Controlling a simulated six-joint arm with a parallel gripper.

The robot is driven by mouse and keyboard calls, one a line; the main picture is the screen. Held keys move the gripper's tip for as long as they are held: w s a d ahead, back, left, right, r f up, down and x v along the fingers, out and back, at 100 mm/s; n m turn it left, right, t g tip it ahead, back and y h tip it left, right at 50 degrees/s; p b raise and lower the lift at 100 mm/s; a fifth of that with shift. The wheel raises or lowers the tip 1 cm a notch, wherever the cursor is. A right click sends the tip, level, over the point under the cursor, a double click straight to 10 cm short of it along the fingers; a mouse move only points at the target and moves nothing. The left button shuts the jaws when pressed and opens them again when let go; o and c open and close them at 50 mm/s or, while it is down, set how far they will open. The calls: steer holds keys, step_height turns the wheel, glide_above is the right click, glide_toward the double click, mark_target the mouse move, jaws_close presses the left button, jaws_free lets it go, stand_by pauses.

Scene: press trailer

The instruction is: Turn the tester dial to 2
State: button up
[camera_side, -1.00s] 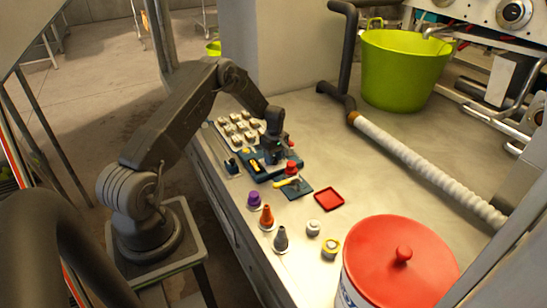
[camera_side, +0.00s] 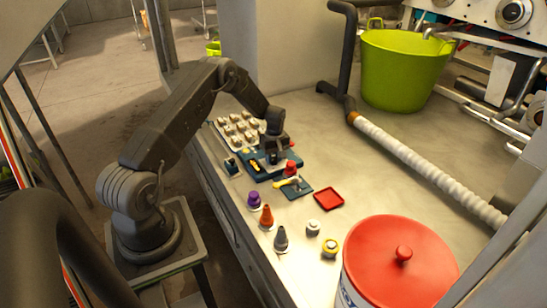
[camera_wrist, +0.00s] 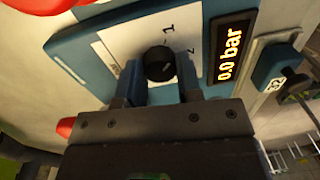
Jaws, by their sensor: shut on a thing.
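The tester (camera_side: 258,174) is a blue box with a white dial face, lying on the bench under my gripper (camera_side: 272,162). In the wrist view the black round dial (camera_wrist: 159,62) sits on the white face (camera_wrist: 118,42), with the numerals 1 and 2 printed above and to its right. My gripper (camera_wrist: 161,78) is shut on the dial, one finger on each side. I cannot clearly tell which numeral the dial points to. The tester's display (camera_wrist: 231,46) reads 0.0 bar. In the side view my gripper hides the dial.
A tray of pale pieces (camera_side: 238,130) lies behind the tester. A red button (camera_side: 291,168), a yellow-handled item (camera_side: 287,182) and a red tray (camera_side: 329,200) are close by on the right. Several small coloured fittings and a red-lidded tub (camera_side: 400,260) stand nearer the camera.

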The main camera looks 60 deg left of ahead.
mark_target(275, 157)
steer(key=o, duration=0.9)
steer(key=shift+o, duration=0.2)
step_height(275, 157, up, 14)
steer(key=shift+w, duration=0.4)
steer(key=shift+f, duration=0.1)
